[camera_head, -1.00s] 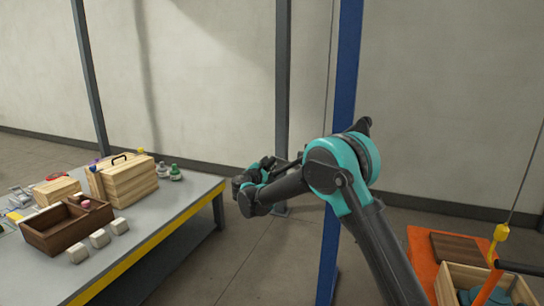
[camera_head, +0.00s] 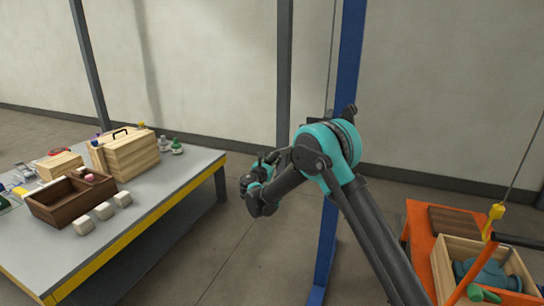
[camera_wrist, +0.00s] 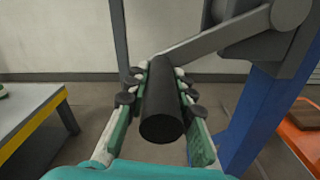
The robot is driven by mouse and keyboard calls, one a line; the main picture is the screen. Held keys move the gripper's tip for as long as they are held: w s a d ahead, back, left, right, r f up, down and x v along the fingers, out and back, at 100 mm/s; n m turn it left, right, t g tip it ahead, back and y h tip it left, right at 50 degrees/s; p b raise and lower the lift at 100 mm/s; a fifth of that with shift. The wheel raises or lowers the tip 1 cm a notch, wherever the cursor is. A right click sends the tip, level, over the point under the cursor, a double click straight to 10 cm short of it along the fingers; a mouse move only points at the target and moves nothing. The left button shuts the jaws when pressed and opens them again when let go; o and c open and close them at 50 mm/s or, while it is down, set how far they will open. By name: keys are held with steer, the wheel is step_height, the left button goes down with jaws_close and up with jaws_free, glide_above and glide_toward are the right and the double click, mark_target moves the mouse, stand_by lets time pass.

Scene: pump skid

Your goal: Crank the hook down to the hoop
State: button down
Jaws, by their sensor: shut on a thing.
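My gripper (camera_wrist: 163,80) is shut around a black cylindrical crank handle (camera_wrist: 163,115), with a finger on each side of it in the wrist view. A grey crank arm (camera_wrist: 235,38) runs from the handle to the upper right, towards the blue post (camera_wrist: 262,110). In the head view my arm mostly hides the crank. The yellow hook block (camera_head: 496,211) hangs on a thin cable at the right, over the back part of an open wooden crate (camera_head: 447,262). A teal pump part (camera_head: 490,277) lies in the crate. I cannot make out the hoop clearly.
The crate stands on an orange trolley (camera_head: 420,232) with a dark board (camera_head: 455,222) behind. At the left is a grey table (camera_head: 150,205) with wooden boxes and pale blocks. A grey post (camera_head: 284,80) stands behind my arm.

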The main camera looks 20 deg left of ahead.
steer(key=shift+d+f, duration=0.1)
steer(key=shift+f, duration=0.1)
stand_by(0.3)
steer(key=c, duration=1.3)
jaws_free()
steer(key=s, duration=1.2)
steer(key=shift+a, duration=0.25)
